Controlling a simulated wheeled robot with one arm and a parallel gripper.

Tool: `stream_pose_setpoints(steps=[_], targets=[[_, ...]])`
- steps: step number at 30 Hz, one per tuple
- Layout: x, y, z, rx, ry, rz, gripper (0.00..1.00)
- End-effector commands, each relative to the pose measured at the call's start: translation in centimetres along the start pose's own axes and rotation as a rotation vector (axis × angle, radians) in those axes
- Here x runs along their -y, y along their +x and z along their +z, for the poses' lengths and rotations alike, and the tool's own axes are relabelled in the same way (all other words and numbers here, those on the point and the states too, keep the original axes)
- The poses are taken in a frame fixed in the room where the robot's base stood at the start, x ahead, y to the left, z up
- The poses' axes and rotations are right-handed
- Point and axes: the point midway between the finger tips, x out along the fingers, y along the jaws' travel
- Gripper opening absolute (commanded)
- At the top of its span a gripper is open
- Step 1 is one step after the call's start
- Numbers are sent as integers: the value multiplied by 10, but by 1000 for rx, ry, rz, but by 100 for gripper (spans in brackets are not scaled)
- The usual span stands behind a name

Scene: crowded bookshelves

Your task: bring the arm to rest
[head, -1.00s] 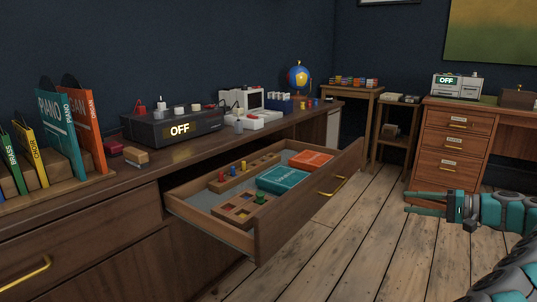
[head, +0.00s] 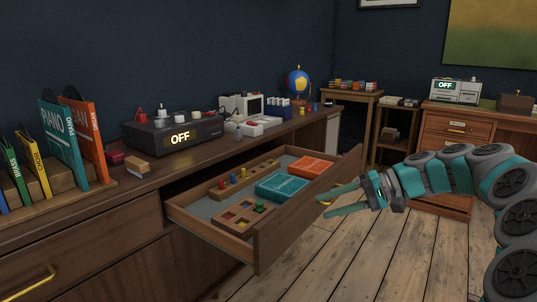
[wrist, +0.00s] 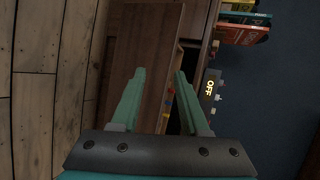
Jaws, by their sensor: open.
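My gripper (head: 340,199) is open and empty in the head view, at the right of the open drawer (head: 262,243) and near its front panel. My arm reaches in from the right edge, bent, over the floor. In the wrist view my gripper (wrist: 157,100) shows two teal fingers spread apart with nothing between them. The drawer front (wrist: 145,65) lies beyond the fingers.
A black box reading OFF (head: 175,135) stands on top. A desk (head: 455,128) stands at back right. Floor (head: 345,250) is clear in front.

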Motion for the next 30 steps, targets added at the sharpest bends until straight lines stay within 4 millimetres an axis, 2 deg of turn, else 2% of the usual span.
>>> stream_pose_setpoints(steps=[1, 6, 10, 14, 19, 24, 30], targets=[[12, 13, 23, 34, -16, 43, 45], [19, 50, 95, 125, -53, 214, 45], [9, 67, 148, 173, -78, 359, 45], [-12, 72, 199, 207, -101, 511, 45], [-49, 63, 259, 225, -123, 715, 45], [-93, 37, 309, 220, -133, 914, 45], [-134, 3, 350, 201, -129, 1081, 45]])
